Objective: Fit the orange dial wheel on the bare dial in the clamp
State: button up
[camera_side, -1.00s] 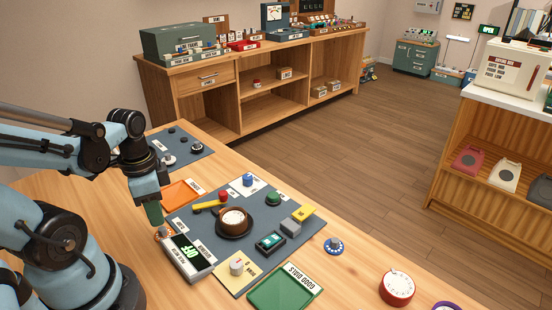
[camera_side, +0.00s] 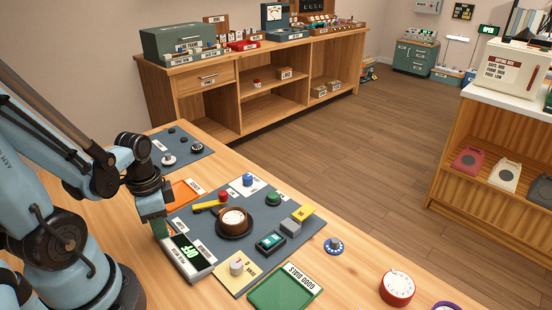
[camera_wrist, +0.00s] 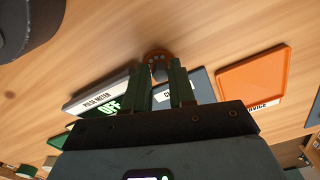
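The orange dial wheel (camera_wrist: 155,55) lies on the wood beside the pulse meter in the wrist view. In the side view my gripper hides it. The bare dial (camera_side: 233,217), brown with a white face, sits upright in a dark round clamp (camera_side: 237,234) on the mat.
The pulse meter (camera_side: 190,258) reads OFF, right beside my gripper. An orange tray (camera_side: 180,193) lies behind it. A yellow-handled tool (camera_side: 207,205), a green knob (camera_side: 273,198) and a grey block (camera_side: 290,228) surround the clamp. A green tray (camera_side: 283,291) lies in front.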

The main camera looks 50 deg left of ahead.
jog(key=shift+c, duration=0.3)
grip_shut()
jog(key=shift+r, duration=0.15)
